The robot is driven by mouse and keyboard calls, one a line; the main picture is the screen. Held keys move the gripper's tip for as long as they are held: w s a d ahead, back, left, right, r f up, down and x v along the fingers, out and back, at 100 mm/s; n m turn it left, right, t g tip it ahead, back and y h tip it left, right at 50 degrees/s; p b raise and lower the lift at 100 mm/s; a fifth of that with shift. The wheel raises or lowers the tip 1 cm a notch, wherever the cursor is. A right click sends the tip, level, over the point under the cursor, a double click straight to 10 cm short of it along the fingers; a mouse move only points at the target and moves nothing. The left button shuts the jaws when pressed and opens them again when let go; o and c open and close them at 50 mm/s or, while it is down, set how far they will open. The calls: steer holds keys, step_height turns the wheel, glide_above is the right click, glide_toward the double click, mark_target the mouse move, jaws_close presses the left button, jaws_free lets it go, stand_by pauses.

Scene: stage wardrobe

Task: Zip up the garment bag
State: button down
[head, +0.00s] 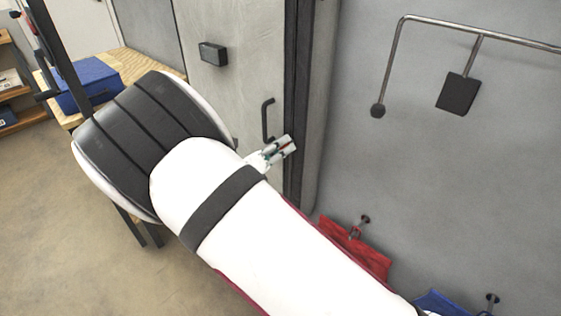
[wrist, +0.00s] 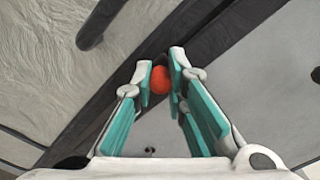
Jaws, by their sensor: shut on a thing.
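The garment bag (head: 235,105) appears as a tall, pale grey, wrinkled surface left of a dark upright strip (head: 296,95) in the head view. The bag's cloth (wrist: 50,60) also shows at the left of the wrist view, beside the dark band. My gripper (head: 287,148) is at the strip, below and right of a black handle (head: 267,120). In the wrist view, my gripper (wrist: 160,72) is closed around a round orange-red pull (wrist: 160,79), which lies over the dark band. My arm hides the lower part of the bag in the head view, and zip teeth cannot be made out.
A metal rail (head: 445,27) with a dark plate (head: 458,93) juts from the grey wall at right. Red cloth (head: 355,248) and blue cloth (head: 442,303) hang low there. A blue box (head: 88,84) sits on a wooden bench (head: 140,66) at left.

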steer(key=r+p, duration=0.4)
steer(key=r, duration=0.6)
steer(key=r+p, duration=0.4)
steer(key=r, duration=0.7)
steer(key=r+p, duration=0.5)
steer(key=r, duration=0.5)
steer(key=shift+w+d+r, duration=0.1)
steer(key=shift+d+r, duration=0.1)
steer(key=shift+d, duration=0.15)
steer(key=shift+w+r, duration=0.1)
steer(key=shift+r, duration=0.55)
steer(key=c, duration=1.5)
jaws_free()
steer(key=shift+c, duration=0.2)
steer(key=shift+a, duration=0.2)
steer(key=v, duration=1.2)
steer(key=shift+f, duration=0.1)
